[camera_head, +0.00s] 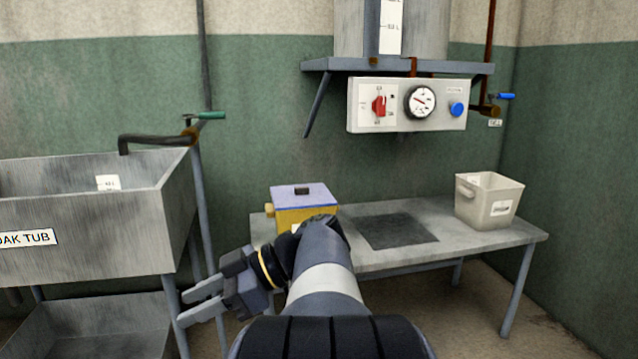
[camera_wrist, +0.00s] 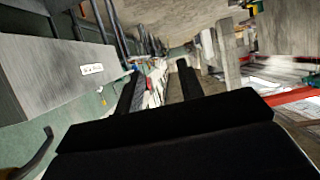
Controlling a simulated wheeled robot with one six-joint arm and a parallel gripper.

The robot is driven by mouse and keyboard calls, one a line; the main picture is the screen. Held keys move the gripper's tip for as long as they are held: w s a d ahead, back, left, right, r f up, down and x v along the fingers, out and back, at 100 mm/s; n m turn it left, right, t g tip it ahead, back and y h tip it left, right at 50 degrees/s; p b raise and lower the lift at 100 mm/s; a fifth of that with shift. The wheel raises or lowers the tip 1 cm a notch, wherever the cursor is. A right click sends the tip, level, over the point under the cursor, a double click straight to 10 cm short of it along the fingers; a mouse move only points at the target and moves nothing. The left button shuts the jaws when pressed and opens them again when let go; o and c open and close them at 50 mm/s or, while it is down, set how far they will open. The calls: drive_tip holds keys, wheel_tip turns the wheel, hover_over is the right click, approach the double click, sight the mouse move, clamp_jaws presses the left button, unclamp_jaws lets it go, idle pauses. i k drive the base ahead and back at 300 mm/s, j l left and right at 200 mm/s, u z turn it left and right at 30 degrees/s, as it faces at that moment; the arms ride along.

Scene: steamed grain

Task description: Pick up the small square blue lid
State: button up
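The blue lid (camera_head: 316,194) is square and flat with a small dark knob on top. In the head view it lies on a yellow box (camera_head: 290,218) at the left end of the metal table. My gripper (camera_head: 190,305) is left of the box and lower, apart from the lid, with its fingers pointing left. Its two fingers are spread with a gap between them and nothing held. In the wrist view my gripper (camera_wrist: 158,80) also shows two separated dark fingers. The lid is not seen there. My arm hides the lower front of the yellow box.
The metal table (camera_head: 450,237) carries a dark mat (camera_head: 396,231) and a pale bin (camera_head: 488,201). A metal soak tub (camera_head: 90,215) stands at the left, close to my gripper. A control panel (camera_head: 400,105) is on the wall under a shelf (camera_head: 440,67) above the table.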

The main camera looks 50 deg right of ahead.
sight(308, 195)
drive_tip(key=i+l, duration=0.1)
drive_tip(key=l, duration=0.35)
drive_tip(key=i+l, duration=0.1)
drive_tip(key=l, duration=0.35)
drive_tip(key=i+l, duration=0.15)
drive_tip(key=l, duration=0.3)
drive_tip(key=i+l, duration=0.1)
drive_tip(key=l, duration=0.35)
drive_tip(key=i+l, duration=0.1)
drive_tip(key=l, duration=0.35)
drive_tip(key=i+l, duration=0.1)
drive_tip(key=l, duration=0.35)
drive_tip(key=i+l, duration=0.15)
drive_tip(key=l, duration=0.3)
